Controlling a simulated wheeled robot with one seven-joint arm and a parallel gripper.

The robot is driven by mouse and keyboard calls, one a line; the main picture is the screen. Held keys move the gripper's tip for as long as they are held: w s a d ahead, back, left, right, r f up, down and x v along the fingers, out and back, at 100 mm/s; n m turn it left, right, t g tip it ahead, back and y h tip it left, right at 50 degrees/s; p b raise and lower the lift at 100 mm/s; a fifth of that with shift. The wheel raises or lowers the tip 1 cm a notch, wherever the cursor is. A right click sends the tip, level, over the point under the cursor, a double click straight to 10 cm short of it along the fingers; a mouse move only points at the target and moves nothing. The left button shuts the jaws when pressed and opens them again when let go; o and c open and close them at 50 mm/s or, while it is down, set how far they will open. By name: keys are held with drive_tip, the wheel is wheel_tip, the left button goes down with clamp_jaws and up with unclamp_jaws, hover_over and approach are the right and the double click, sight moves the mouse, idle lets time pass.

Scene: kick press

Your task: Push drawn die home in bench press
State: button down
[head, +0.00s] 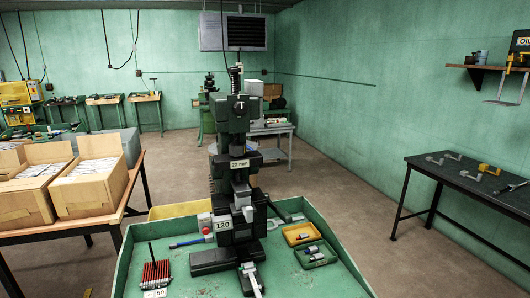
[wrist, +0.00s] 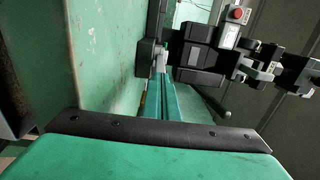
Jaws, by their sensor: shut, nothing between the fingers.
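The bench press (head: 234,165) stands upright in a green tray bench (head: 347,277), with a "22 mm" plate and a "120" tag. It appears sideways in the wrist view (wrist: 193,52). At its foot, a light metal piece (head: 250,276), which looks like the drawn die, sticks out to the front on the dark base. A light metal piece also shows beyond my fingers in the wrist view (wrist: 161,58). My gripper (wrist: 161,80) shows there as two teal fingers pressed together, empty, pointing at the base. I cannot tell whether they touch the piece. The head view does not show my gripper.
In the tray, a rack of red-tipped sticks (head: 155,273) stands at left, a blue tool (head: 187,241) behind it. A yellow box (head: 301,234) and a green box (head: 315,256) sit right of the press. A red button (head: 206,231) is at the press's left.

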drive_tip(key=shift+w+r, duration=0.15)
drive_tip(key=shift+w, duration=0.1)
drive_tip(key=shift+s, duration=0.1)
idle(0.4)
drive_tip(key=shift+d, duration=0.2)
drive_tip(key=shift+w+a+r, duration=0.1)
drive_tip(key=shift+w, duration=0.1)
